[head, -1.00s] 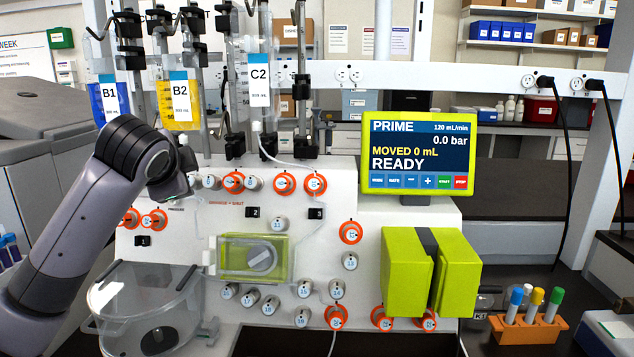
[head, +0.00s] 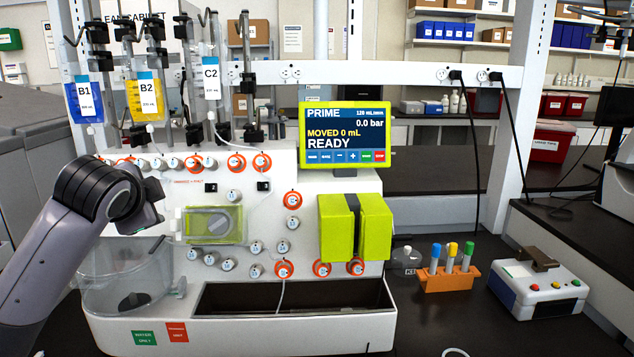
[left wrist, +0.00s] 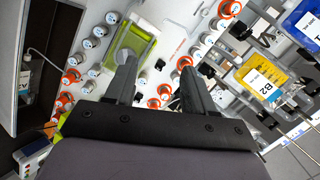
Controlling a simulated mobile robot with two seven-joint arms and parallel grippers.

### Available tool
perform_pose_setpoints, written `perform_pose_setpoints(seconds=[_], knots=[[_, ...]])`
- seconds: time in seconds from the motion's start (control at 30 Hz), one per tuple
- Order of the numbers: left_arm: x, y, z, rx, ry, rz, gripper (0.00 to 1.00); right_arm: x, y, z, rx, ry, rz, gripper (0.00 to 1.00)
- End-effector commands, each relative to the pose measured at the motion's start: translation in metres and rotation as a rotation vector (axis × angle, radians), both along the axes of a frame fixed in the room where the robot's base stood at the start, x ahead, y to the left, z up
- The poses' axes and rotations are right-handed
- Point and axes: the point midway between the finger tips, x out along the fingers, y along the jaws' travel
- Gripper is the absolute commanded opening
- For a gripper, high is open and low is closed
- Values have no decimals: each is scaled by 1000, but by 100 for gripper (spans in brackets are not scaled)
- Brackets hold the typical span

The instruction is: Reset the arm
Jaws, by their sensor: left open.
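My left arm comes in from the left in the head view, and its gripper (head: 152,212) is in front of the left part of the white cell processor (head: 245,200). In the left wrist view the two dark fingers of the left gripper (left wrist: 157,85) are apart with nothing between them. The processor's panel with its orange-ringed and grey knobs shows beyond them. My right gripper is in neither view.
Bags B1 (head: 84,103), B2 (head: 146,100) and C2 (head: 211,80) hang above the panel. A clear bowl (head: 120,285) sits below my left arm. The screen (head: 345,134) reads PRIME, READY. A tube rack (head: 447,279) and a button box (head: 540,290) stand at right.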

Motion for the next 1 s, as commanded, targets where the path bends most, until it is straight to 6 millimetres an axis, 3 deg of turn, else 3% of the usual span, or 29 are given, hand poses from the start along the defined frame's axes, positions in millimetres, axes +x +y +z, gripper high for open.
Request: perform_pose_setpoints(seconds=[0.03,0.27,0.47,0.7,1.0], knots=[[1,-6,-23,-28,12,-12,54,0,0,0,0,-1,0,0],[-8,-35,-120,-188,30,-56,54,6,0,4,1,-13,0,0],[-37,-59,-208,-363,52,-65,54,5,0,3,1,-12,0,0],[-94,-79,-298,-577,78,-28,54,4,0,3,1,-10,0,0],[-187,-90,-380,-814,101,79,54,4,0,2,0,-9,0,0]])
